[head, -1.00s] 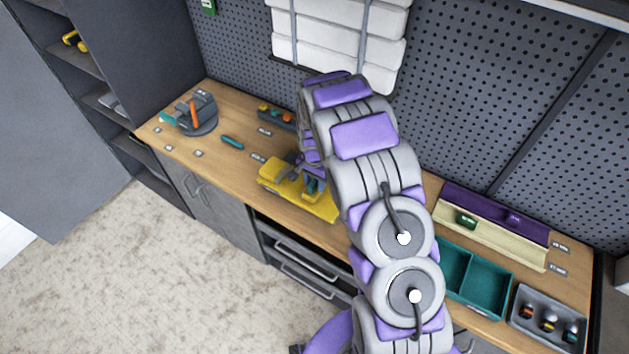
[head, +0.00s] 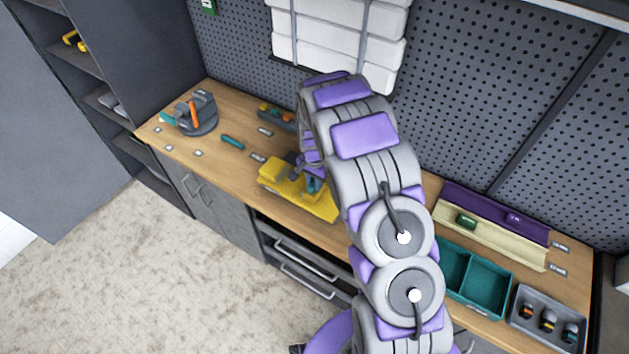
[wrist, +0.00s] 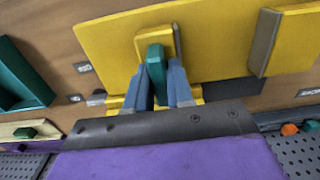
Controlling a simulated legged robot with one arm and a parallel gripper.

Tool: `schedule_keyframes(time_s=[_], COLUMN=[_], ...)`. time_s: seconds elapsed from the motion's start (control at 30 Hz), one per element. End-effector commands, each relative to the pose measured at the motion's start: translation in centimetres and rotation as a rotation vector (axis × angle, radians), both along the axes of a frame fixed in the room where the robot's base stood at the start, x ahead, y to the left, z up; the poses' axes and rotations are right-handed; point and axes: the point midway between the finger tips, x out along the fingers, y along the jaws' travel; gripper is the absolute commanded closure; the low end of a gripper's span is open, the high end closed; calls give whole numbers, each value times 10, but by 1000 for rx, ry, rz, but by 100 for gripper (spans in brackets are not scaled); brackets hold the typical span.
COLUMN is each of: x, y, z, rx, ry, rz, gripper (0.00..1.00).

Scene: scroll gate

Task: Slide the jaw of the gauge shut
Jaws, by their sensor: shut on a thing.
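The yellow gauge (head: 325,208) lies on the wooden bench, partly hidden by my arm in the head view. In the wrist view its yellow plate (wrist: 215,45) carries a grey-edged upright jaw (wrist: 264,42) on the right. A second yellow jaw with a green tab (wrist: 155,72) stands left of it, with a wide gap between the two jaws. My gripper (wrist: 161,88) is shut on the green tab, one blue-grey finger on each side. In the head view my gripper (head: 314,184) is small and partly hidden over the gauge.
A grey round holder (head: 200,118) and a teal tool (head: 233,142) lie left on the bench. To the right are a cream rail (head: 490,236) with a green block, a purple rail (head: 525,225), a teal bin (head: 510,292) and a grey tray (head: 520,315). A pegboard stands behind.

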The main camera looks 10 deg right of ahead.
Motion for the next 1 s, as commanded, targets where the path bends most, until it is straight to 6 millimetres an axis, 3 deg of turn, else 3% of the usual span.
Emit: schedule_keyframes(time_s=[0.27, 0.7, 1.0], x=[8, 60, 76], y=[7, 57, 73], z=[-1, -1, 1], rx=[-1, 1, 2], ry=[-2, -6, -6], rz=[0, 2, 1], gripper=[100, 100, 100])
